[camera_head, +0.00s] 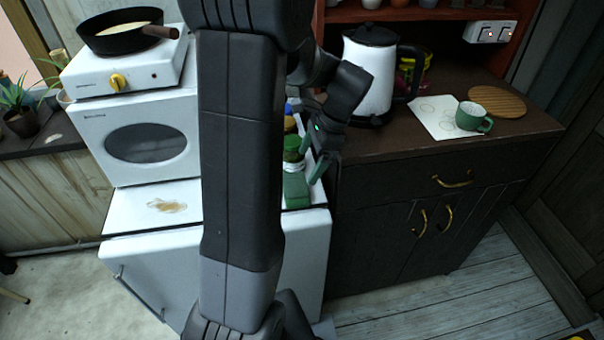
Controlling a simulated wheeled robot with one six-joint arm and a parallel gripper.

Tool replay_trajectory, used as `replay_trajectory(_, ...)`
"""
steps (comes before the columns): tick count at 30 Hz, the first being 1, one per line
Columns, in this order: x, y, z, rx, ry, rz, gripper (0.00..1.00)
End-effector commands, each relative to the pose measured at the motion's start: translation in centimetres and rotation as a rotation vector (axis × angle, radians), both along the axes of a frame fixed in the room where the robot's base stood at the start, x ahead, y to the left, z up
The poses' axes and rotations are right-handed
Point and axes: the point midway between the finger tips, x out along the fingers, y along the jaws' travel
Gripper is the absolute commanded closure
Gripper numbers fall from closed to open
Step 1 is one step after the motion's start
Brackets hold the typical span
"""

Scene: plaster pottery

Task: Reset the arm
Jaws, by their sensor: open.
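My arm rises through the middle of the head view and hides part of the white appliances behind it. My gripper (313,165) is at the arm's end, pointing down beside the dark cabinet's left edge. Its jaws are open, with green-tinted fingers. A green-capped jar (293,152) stands close to the left of the fingers. I cannot tell whether they touch. A green box-like item (296,190) is just below, on the white surface.
A white kettle (370,75) stands on the dark cabinet (440,150), close right of the gripper. A green mug (472,117), paper (435,115) and wooden board (497,102) lie further right. A pan (120,32) sits on a hotplate (125,75) over a microwave (140,140).

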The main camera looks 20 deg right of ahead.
Motion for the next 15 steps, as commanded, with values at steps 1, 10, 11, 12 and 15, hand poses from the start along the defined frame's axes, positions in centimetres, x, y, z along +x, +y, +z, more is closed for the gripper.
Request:
replay_trajectory(1,0.0,-0.3,0.6,-0.002,-0.002,-0.001,0.1)
replay_trajectory(10,-0.2,-0.8,1.9,0.0,0.0,-0.001,0.1)
replay_trajectory(11,-0.2,-0.8,1.9,0.0,0.001,-0.001,0.1)
replay_trajectory(12,-0.2,-0.8,1.9,0.0,0.001,-0.001,0.1)
replay_trajectory(15,-0.2,-0.8,1.9,0.0,0.001,0.0,0.1)
